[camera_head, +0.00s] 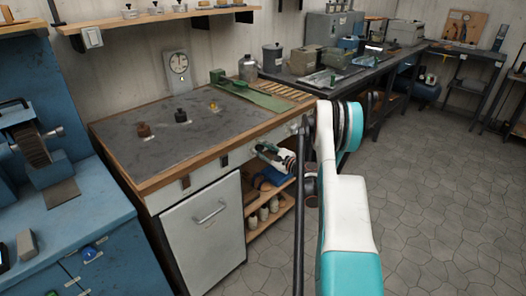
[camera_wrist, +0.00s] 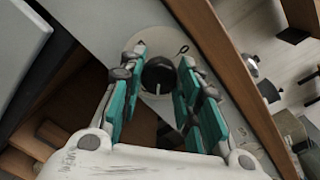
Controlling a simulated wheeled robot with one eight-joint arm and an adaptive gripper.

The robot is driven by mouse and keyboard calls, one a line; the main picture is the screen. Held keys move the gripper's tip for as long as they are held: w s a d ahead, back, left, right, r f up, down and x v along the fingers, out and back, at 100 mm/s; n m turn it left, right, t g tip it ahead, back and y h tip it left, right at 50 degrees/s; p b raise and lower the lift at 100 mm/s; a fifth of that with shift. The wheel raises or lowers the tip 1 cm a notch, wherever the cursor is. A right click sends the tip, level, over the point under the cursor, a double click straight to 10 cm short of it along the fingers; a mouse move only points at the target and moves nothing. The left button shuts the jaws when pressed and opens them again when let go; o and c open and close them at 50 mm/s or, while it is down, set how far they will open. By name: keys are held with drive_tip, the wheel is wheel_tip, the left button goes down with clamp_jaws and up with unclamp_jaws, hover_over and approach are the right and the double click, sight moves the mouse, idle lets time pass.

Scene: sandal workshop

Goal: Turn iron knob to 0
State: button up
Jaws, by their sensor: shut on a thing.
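The iron knob (camera_wrist: 159,72) is dark and round, with a pale pointer mark on it, on a light round dial plate (camera_wrist: 152,98) in the wrist view. The mark points toward the bottom of that picture; I cannot read the numbers. My gripper (camera_wrist: 158,82) has its teal fingers on both sides of the knob and is shut on it. In the head view my gripper (camera_head: 272,155) is at the front panel of the workbench (camera_head: 190,187), near its right end, and the knob is hidden there.
A white cabinet door (camera_head: 205,235) and an open shelf (camera_head: 272,215) are below. Blue machinery (camera_head: 50,160) stands at left. The tiled floor at right is clear.

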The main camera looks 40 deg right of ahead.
drive_tip(key=n, duration=0.7)
drive_tip(key=shift+a, duration=0.1)
drive_tip(key=n, duration=0.6)
drive_tip(key=shift+f+h, duration=0.15)
drive_tip(key=shift+h, duration=0.15)
drive_tip(key=n, duration=1.2)
drive_tip(key=shift+f+n+h, duration=0.15)
drive_tip(key=shift+n+h, duration=0.15)
drive_tip(key=shift+n, duration=0.1)
drive_tip(key=o, duration=1.1)
drive_tip(key=shift+c, duration=0.2)
